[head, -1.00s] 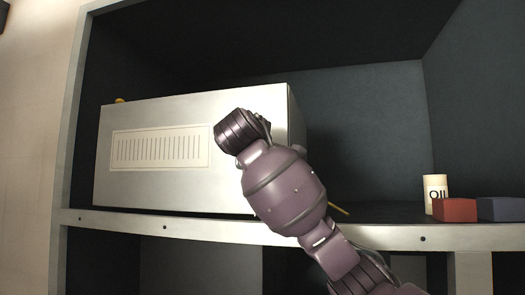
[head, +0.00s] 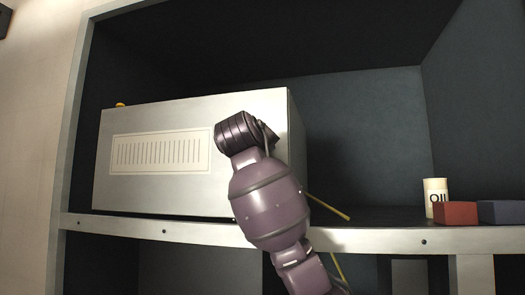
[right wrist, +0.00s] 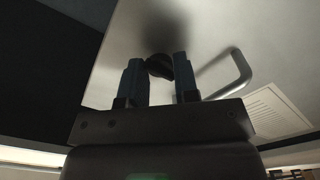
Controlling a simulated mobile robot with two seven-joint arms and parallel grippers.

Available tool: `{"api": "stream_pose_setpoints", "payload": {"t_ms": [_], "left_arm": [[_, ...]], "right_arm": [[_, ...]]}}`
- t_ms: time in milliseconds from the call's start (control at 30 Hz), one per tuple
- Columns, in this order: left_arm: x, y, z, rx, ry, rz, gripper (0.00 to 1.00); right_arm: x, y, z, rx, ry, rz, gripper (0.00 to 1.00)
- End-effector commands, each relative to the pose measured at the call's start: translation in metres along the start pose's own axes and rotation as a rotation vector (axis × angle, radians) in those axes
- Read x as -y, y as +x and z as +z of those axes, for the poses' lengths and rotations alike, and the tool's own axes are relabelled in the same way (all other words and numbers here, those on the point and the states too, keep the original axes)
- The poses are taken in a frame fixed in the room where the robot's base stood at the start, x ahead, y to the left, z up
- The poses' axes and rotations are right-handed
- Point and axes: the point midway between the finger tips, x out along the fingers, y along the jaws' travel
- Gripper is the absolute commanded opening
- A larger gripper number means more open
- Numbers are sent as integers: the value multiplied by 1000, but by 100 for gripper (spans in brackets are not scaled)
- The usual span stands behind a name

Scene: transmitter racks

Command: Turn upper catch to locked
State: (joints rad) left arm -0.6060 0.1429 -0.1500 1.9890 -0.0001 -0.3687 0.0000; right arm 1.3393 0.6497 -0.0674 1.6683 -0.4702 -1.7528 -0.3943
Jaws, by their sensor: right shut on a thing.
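The light metal cabinet unit (head: 240,185) with a slotted label panel stands on the shelf in the head view. Its pale face (right wrist: 215,40) fills much of the right wrist view. A dark rounded catch (right wrist: 160,67) on that face sits between the fingers of my right gripper (right wrist: 158,74), which is shut on it. Whether this catch is turned to locked cannot be told. In the head view my right arm covers the unit's right part and hides the catch and the fingers. My left gripper is in neither view.
A bar handle (right wrist: 238,72) stands out from the face beside the gripper. A white oil can (head: 435,196), a red block (head: 455,213) and a blue block (head: 498,211) stand at the shelf's right. A thin yellow strip (head: 328,207) shows beside my arm.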

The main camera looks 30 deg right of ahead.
Motion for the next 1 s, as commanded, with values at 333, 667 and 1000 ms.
{"api": "stream_pose_setpoints", "payload": {"t_ms": [333, 667, 1000], "left_arm": [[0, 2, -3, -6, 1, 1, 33], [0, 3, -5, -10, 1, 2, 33], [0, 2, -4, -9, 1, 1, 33]], "right_arm": [[0, 0, 0, 0, 20, -1, 5], [0, 0, 0, 0, 18, -1, 52], [0, -4, 0, -1, 18, -1, 52]]}}
